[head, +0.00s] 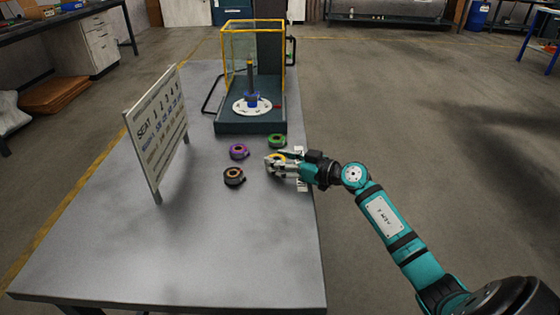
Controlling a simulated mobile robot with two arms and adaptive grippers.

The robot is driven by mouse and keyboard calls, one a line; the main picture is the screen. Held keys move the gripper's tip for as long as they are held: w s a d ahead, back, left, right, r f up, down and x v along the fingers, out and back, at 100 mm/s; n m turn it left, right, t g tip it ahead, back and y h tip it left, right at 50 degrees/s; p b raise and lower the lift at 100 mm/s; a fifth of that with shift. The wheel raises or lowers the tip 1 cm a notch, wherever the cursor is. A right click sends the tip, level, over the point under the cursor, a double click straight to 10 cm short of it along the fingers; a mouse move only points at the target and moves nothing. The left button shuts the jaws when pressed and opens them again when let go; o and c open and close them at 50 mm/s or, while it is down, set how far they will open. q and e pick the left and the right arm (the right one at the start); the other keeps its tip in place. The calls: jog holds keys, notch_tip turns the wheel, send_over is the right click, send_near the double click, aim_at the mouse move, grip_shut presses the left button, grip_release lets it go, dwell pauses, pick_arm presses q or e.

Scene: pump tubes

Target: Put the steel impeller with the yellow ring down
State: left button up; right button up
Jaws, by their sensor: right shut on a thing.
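The steel impeller with the yellow ring (277,157) is between the fingers of my right gripper (276,164), at the right side of the grey table (240,260). The gripper is shut on it and covers much of it. I cannot tell whether the impeller touches the table top. My right arm comes in from the lower right. My left gripper is not in view.
Near the held impeller lie a green-ringed one (277,140), a purple-ringed one (239,151) and an orange-ringed one (234,176). Behind stands a yellow-framed press (250,123) with a post. A sign (160,130) stands at left. The front table is clear.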

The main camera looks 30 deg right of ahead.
jog(key=shift+f, duration=0.15)
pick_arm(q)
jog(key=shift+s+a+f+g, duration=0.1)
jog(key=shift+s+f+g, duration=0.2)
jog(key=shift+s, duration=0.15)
pick_arm(e)
jog(key=o, duration=1.3)
jog(key=shift+f, duration=0.1)
jog(key=shift+s+d+r, duration=0.1)
jog(key=shift+s+r, duration=0.1)
jog(key=shift+s, duration=0.05)
jog(key=p+v, duration=0.1)
jog(key=v, duration=0.5)
jog(key=shift+r+p, duration=0.15)
jog(key=shift+p, duration=0.25)
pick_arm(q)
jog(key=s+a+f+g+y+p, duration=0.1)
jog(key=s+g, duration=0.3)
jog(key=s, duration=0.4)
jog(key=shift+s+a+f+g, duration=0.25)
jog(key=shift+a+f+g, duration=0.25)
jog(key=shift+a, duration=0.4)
pick_arm(e)
jog(key=shift+v, duration=2.75)
